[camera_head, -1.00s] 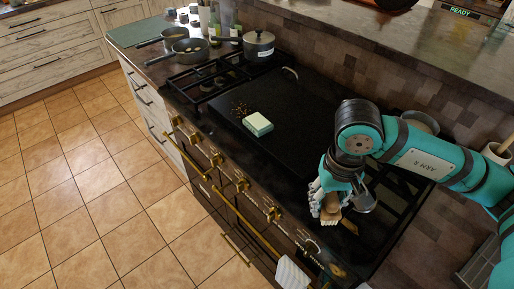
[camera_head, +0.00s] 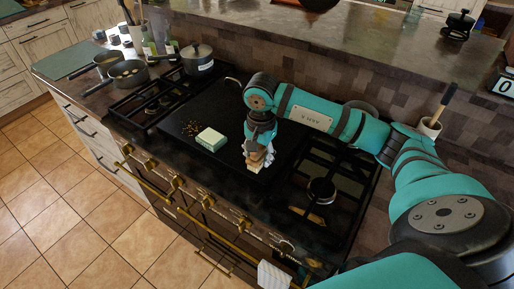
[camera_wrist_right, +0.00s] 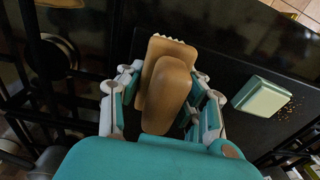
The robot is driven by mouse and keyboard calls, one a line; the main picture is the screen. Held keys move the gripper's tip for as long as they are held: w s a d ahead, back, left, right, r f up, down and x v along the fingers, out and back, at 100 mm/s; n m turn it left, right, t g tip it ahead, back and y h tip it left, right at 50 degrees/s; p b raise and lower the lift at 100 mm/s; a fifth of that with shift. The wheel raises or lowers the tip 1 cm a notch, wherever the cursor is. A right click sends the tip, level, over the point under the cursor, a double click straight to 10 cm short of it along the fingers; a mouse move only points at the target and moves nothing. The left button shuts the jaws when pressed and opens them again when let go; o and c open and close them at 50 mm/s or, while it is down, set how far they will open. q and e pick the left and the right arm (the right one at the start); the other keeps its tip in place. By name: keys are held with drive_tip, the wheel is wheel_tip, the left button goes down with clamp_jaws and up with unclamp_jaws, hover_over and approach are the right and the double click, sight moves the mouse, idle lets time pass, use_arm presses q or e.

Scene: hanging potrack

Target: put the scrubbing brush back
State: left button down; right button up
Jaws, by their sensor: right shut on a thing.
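The scrubbing brush (camera_wrist_right: 167,92) is a tan wooden block with a rounded grip and white bristles at its far edge. My right gripper (camera_head: 260,158) is shut on it, with fingers on both sides of the grip in the right wrist view. In the head view the brush (camera_head: 254,167) shows below the fingers, over the black griddle plate (camera_head: 224,171). I cannot tell whether it touches the plate. My left gripper is not in view.
A pale green and white block (camera_head: 211,139) lies on the griddle beside dark crumbs (camera_head: 192,128), left of my right gripper. Open burner grates (camera_head: 322,190) are to the right. A white crock (camera_head: 430,127) with a wooden-handled tool stands at the back right. Pots (camera_head: 196,58) stand at the far left.

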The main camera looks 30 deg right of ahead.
drive_tip(key=w, duration=0.1)
drive_tip(key=w+d, duration=0.1)
drive_tip(key=w+p, duration=0.1)
drive_tip(key=shift+w+d+f, duration=0.1)
drive_tip(key=shift+w+d, duration=0.25)
drive_tip(key=shift+w, duration=0.05)
wheel_tip(320, 180, down, 3)
drive_tip(key=shift+f+p, duration=0.1)
drive_tip(key=shift+p, duration=0.95)
drive_tip(key=shift+f, duration=0.25)
drive_tip(key=shift+f, duration=0.1)
drive_tip(key=shift+f+b, duration=0.15)
drive_tip(key=shift+b, duration=0.2)
drive_tip(key=o, duration=1.1)
drive_tip(key=shift+r, duration=0.2)
